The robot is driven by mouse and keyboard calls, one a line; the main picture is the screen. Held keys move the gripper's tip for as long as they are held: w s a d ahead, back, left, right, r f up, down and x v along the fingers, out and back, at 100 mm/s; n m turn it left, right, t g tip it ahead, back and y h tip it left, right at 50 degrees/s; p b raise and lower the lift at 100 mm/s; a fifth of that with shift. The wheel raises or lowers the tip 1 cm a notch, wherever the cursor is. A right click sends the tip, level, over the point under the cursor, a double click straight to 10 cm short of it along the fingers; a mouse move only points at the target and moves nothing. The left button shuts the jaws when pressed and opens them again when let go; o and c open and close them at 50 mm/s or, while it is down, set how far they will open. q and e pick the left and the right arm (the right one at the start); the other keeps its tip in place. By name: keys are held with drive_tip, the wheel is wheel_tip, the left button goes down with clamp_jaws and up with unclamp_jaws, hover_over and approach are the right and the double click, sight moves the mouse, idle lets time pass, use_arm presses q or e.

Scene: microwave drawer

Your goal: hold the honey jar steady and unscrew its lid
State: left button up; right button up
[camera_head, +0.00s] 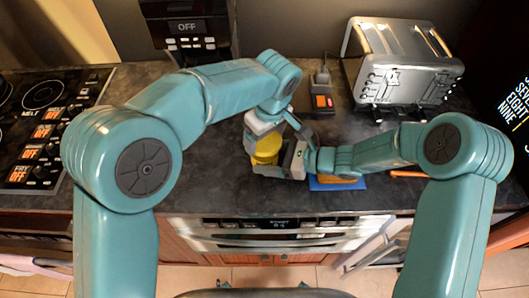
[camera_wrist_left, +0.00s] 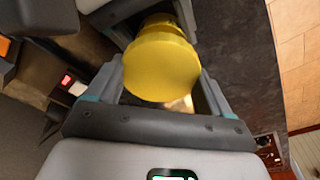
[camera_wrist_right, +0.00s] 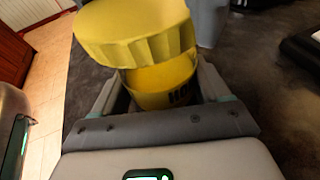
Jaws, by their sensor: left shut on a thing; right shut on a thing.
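The honey jar (camera_wrist_right: 160,85) is yellow with dark lettering and stands near the counter's front edge, between my grippers. Its wide yellow ribbed lid (camera_wrist_right: 135,35) is over the jar's mouth; in the right wrist view it looks tilted and offset to the left. I cannot tell whether the threads still engage. My left gripper (camera_wrist_left: 162,85) comes from above and is shut on the lid (camera_wrist_left: 160,68). My right gripper (camera_wrist_right: 155,95) comes from the right and is shut on the jar's body. In the head view the jar (camera_head: 266,159) is partly hidden by both grippers.
A silver toaster (camera_head: 405,65) stands at the back right. A blue mat (camera_head: 338,186) lies right of the jar, partly under my right arm. A small dark device with an orange-red light (camera_head: 322,101) lies behind. The stove (camera_head: 45,130) is at the left.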

use_arm(q)
drive_tip(key=shift+a+r, duration=0.1)
drive_tip(key=shift+a, duration=0.1)
drive_tip(key=o, duration=1)
drive_tip(key=shift+o, duration=0.2)
drive_tip(key=shift+d, duration=0.1)
drive_tip(key=shift+r, duration=2.45)
